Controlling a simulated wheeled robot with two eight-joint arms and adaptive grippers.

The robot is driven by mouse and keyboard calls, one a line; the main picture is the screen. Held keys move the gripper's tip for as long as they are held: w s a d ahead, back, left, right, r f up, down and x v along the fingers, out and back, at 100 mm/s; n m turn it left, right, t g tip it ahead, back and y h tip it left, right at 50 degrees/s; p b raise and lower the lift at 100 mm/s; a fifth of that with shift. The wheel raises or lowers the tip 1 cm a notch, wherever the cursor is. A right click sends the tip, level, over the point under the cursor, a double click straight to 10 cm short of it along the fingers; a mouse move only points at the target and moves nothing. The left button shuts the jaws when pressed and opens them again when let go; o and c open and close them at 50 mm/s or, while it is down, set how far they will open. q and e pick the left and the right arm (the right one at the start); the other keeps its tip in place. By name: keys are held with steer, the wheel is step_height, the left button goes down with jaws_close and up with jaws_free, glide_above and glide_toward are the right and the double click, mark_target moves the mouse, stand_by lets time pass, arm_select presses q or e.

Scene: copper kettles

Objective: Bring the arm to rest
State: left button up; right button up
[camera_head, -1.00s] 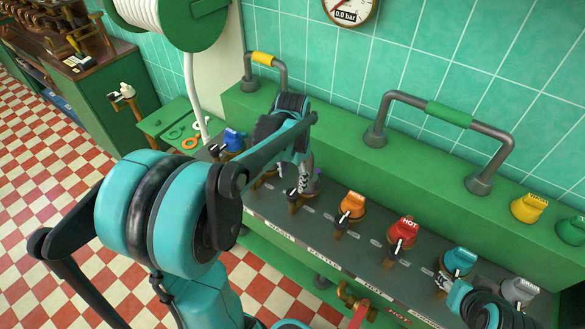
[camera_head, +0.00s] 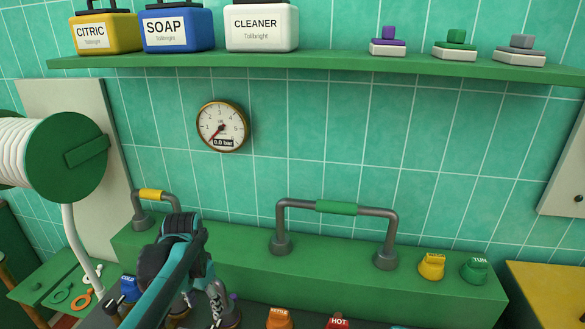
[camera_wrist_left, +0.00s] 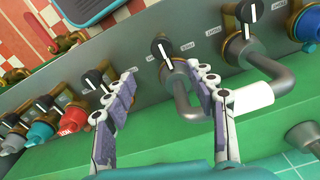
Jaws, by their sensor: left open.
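My left arm reaches over the front edge of the green bench (camera_head: 310,262) in the head view. My left gripper (camera_head: 222,300) is low in that view, between the blue knob (camera_head: 128,287) and the orange knob (camera_head: 279,318). In the left wrist view the gripper (camera_wrist_left: 160,90) has its two padded fingers spread apart. Nothing is held between them. A grey bent pipe with a white band (camera_wrist_left: 250,97) passes beside or behind one finger; I cannot tell if they touch. My right gripper is not in view.
A grey rail with a green grip (camera_head: 336,207) and a smaller one with a yellow grip (camera_head: 151,195) stand on the bench. A red HOT knob (camera_head: 338,322) is at the bottom edge. A shelf (camera_head: 330,64) with jugs, a gauge (camera_head: 222,126) and a hose reel (camera_head: 65,157) are behind.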

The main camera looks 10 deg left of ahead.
arm_select(q)
steer(key=s+d+n+t, duration=0.3)
steer(key=s+d+t, duration=0.4)
steer(key=s+d, duration=0.3)
steer(key=shift+s+f, duration=0.35)
